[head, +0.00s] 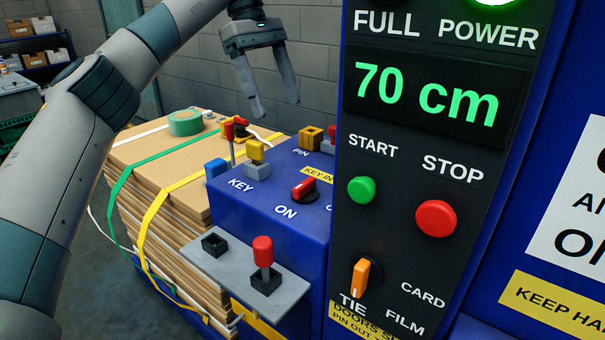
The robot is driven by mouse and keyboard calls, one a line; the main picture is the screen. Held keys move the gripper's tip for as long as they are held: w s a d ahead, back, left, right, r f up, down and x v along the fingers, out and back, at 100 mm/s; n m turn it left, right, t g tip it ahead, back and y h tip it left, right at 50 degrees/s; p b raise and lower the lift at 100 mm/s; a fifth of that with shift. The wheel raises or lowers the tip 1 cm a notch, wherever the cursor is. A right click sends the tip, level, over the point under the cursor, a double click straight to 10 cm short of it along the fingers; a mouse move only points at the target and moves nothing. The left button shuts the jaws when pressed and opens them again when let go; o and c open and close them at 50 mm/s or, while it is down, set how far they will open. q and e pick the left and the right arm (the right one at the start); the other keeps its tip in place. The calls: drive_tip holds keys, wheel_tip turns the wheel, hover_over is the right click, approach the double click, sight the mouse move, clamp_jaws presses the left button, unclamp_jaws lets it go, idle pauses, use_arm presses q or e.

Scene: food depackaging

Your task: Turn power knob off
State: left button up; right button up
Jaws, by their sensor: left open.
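A red knob (304,188) on a black base sits on the blue box top (243,205). Its red handle slants, with its lower-left end towards the word ON. A second label to the right, starting with O, is cut off by the dark panel. My left gripper (277,106) is open and empty. Its two fingers point down, in the air above and behind the box top, and appear apart from the knob. The green light (492,2) above the word POWER is lit. My right gripper is out of view.
The dark panel (400,150) stands tall right of the knob, with a green START button (362,190), red STOP button (436,218) and orange selector (362,278). A yellow-handled key (256,152) and a red-topped lever (263,252) stand nearby. Strapped cardboard (150,160) lies left.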

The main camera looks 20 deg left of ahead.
sight(304, 182)
use_arm(q)
drive_tip(key=x, duration=1.7)
drive_tip(key=shift+w+f+b, duration=0.1)
drive_tip(key=shift+f+b, duration=0.2)
drive_tip(key=shift+b, duration=0.05)
drive_tip(key=shift+c, duration=0.6)
drive_tip(key=c, duration=0.9)
